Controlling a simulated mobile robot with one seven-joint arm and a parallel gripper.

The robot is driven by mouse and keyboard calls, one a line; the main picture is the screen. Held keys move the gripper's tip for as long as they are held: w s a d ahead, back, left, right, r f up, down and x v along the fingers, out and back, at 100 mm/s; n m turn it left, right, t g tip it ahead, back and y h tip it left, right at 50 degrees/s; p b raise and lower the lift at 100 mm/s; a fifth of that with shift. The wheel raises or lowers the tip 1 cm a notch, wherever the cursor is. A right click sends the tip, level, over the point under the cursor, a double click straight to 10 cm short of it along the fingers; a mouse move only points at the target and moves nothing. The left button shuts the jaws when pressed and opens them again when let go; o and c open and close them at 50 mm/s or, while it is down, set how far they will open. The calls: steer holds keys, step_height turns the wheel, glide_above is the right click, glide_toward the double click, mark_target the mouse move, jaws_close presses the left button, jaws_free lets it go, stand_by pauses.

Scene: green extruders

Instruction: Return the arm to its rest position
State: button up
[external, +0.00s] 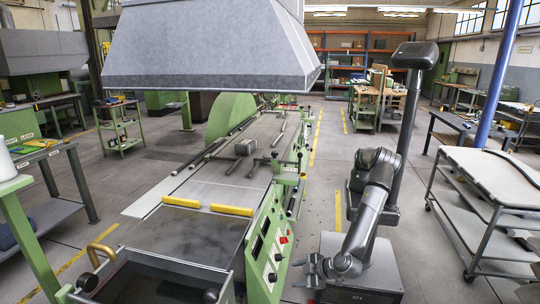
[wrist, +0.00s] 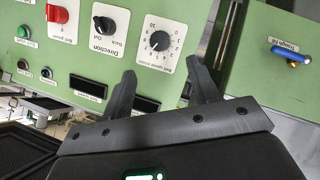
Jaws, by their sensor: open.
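My gripper (external: 305,272) is at the end of my dark arm (external: 372,205), low beside the front right side of the green machine. In the wrist view its two dark fingers (wrist: 160,84) stand apart with nothing between them. They point toward the green control panel (wrist: 230,95). The panel carries a red knob (wrist: 58,14), a black direction knob (wrist: 103,23) and a numbered dial (wrist: 159,40). I cannot tell the exact gap between fingertips and panel. In the external view my arm reaches down and left from beside the column, above my dark base.
The green machine's panel (external: 266,243) stands left of my gripper. A blue-handled lever (wrist: 291,56) sticks out at the right in the wrist view. A white-topped trolley (external: 490,175) stands to the right. Floor shows between machine and trolley, partly taken up by my base.

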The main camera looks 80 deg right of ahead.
steer(key=w+d+r+m+g, duration=0.2)
steer(key=w+d+r+g, duration=0.2)
steer(key=w+d+r, duration=1.1)
steer(key=w+d+r+g, duration=0.1)
steer(key=d+r, duration=0.3)
steer(key=d, duration=0.3)
steer(key=w+d+r+m+g, duration=0.1)
steer(key=d+r, duration=0.2)
steer(key=d, duration=0.4)
steer(key=w+d+r, duration=0.1)
steer(key=d+r, duration=0.3)
steer(key=d, duration=0.4)
steer(key=s+d+r+y, duration=0.1)
steer(key=s+d+r, duration=0.25)
steer(key=d, duration=0.55)
steer(key=s+d+r+y, duration=0.2)
steer(key=s+d+r, duration=0.15)
steer(key=d, duration=0.45)
steer(key=s+d+m+t, duration=0.1)
steer(key=s+d, duration=1)
steer(key=s, duration=0.4)
steer(key=shift+d+f+t, duration=0.2)
steer(key=shift+f+t, duration=0.1)
steer(key=shift+t, duration=0.1)
